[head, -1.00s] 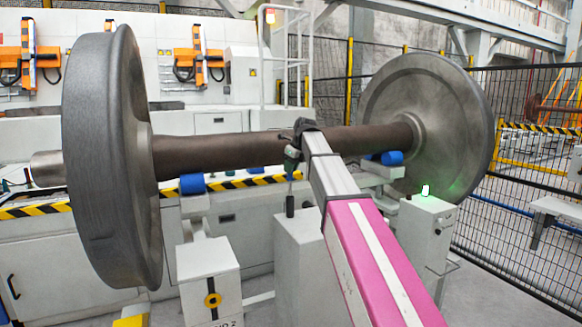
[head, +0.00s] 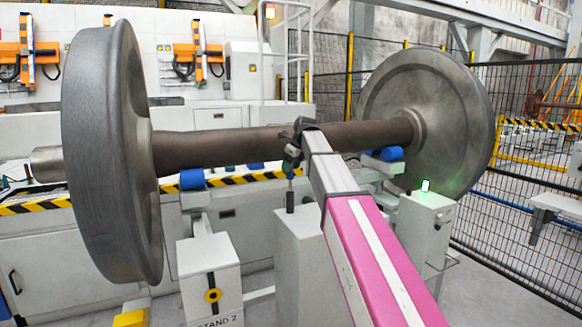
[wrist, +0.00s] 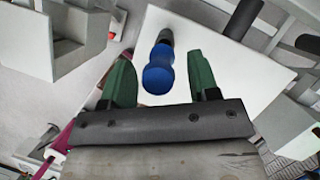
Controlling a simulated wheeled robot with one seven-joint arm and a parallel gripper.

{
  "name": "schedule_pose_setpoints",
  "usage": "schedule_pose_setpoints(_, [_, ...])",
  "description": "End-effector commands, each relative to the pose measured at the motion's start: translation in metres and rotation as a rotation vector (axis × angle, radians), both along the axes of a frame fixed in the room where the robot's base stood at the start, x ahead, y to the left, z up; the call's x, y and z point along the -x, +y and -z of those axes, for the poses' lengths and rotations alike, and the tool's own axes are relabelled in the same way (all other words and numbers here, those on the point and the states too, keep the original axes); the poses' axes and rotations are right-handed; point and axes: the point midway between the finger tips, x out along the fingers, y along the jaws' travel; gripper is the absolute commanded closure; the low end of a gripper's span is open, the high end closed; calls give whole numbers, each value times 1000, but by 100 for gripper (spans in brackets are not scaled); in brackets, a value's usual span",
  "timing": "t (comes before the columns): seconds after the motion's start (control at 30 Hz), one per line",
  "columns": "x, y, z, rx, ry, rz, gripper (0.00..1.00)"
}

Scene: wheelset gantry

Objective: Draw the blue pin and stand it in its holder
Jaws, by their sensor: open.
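The blue pin (wrist: 158,72) shows in the wrist view as a rounded blue handle with a dark end, over a white surface. It lies between the two green fingers of my gripper (wrist: 161,80), with a gap on each side. The gripper is open and empty. In the head view my gripper (head: 291,160) points down above a grey pedestal (head: 300,240), in front of the wheelset axle. A black upright cylinder (head: 290,202) stands on that pedestal below it. The blue pin cannot be made out in the head view. I cannot tell which part is its holder.
The wheelset axle (head: 230,148) runs behind my gripper between two large wheels (head: 95,150). Blue rollers (head: 192,179) sit under it. A box marked Stand 2 (head: 208,268) is at the left, a post with a green light (head: 425,215) at the right. Two black cylinders (wrist: 243,18) show in the wrist view.

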Motion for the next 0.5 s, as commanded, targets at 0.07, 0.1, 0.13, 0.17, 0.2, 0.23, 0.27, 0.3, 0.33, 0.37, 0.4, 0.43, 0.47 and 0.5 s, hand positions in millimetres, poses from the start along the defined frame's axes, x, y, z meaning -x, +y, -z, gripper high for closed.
schedule_pose_setpoints(0.07, [0,-1,-2,0,0,0,45])
schedule_pose_setpoints(0.1, [1,-1,-4,0,0,0,45])
schedule_pose_setpoints(0.13, [1,-2,-6,1,-1,0,45])
schedule_pose_setpoints(0.17, [2,-3,-9,0,-1,0,45])
schedule_pose_setpoints(0.2, [3,-5,-14,0,-1,0,45])
schedule_pose_setpoints(0.23, [4,-6,-18,0,-1,0,45])
schedule_pose_setpoints(0.27, [5,-8,-23,0,-1,0,45])
schedule_pose_setpoints(0.3, [7,-10,-29,0,-2,1,45])
schedule_pose_setpoints(0.33, [8,-11,-35,0,-3,1,45])
schedule_pose_setpoints(0.37, [9,-13,-40,0,-2,1,45])
schedule_pose_setpoints(0.4, [11,-15,-48,0,-2,1,45])
schedule_pose_setpoints(0.43, [12,-17,-53,0,-3,1,45])
schedule_pose_setpoints(0.47, [13,-19,-58,0,-3,1,45])
schedule_pose_setpoints(0.5, [15,-21,-65,0,-2,1,45])
